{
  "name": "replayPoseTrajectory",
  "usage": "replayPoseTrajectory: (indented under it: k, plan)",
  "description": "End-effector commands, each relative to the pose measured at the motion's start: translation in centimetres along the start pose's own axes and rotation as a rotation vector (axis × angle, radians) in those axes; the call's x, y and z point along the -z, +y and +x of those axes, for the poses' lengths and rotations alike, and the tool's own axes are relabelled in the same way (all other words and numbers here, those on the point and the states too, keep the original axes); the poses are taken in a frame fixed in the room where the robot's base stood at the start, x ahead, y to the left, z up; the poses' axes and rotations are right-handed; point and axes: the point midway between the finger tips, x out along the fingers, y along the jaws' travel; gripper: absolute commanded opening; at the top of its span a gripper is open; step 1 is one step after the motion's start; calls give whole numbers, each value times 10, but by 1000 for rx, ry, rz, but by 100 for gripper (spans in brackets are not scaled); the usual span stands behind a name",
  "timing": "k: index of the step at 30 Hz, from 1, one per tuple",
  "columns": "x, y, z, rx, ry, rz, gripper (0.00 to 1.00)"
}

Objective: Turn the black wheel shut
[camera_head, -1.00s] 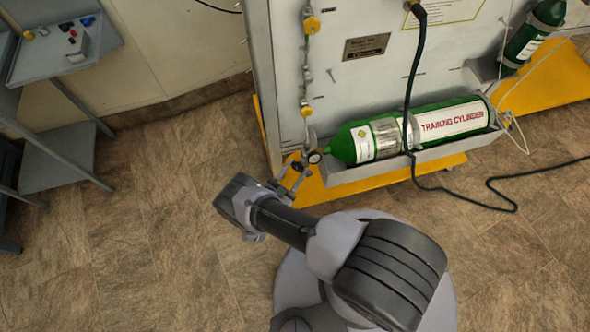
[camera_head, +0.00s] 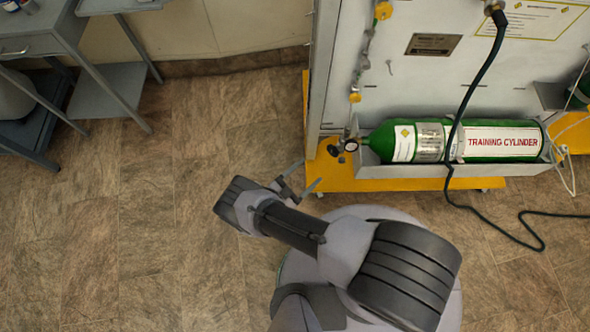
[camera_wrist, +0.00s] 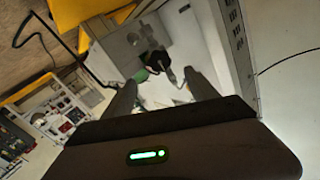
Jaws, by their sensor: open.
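The black wheel (camera_head: 333,150) is a small dark knob at the left end of the green training cylinder (camera_head: 400,142), beside a round gauge (camera_head: 351,145). My gripper (camera_head: 309,176) is open and empty, below and left of the wheel in the head view, with a gap between them. In the wrist view, a dark round shape that looks like the wheel (camera_wrist: 155,62) shows beyond and between the open fingers (camera_wrist: 163,77), next to the green cylinder end (camera_wrist: 140,75). How far the wheel is turned cannot be told.
The cylinder lies in a grey tray on the trainer panel (camera_head: 430,75), above a yellow base (camera_head: 340,178). A black hose (camera_head: 466,105) hangs across the cylinder onto the floor. A grey cart (camera_head: 110,90) stands at the upper left. The tiled floor (camera_head: 150,220) between is clear.

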Motion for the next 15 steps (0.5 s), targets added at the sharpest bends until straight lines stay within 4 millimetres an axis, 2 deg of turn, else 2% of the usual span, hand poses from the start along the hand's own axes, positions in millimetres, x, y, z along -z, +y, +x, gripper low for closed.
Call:
replayPoseTrajectory:
  k: [3,6,10,15]
  plan:
    - [-1,-1,-34,5,-2,2,67]
    - [-1,0,-53,2,-1,1,67]
    - [0,0,-65,0,0,1,67]
    - [0,0,-67,-1,0,-1,67]
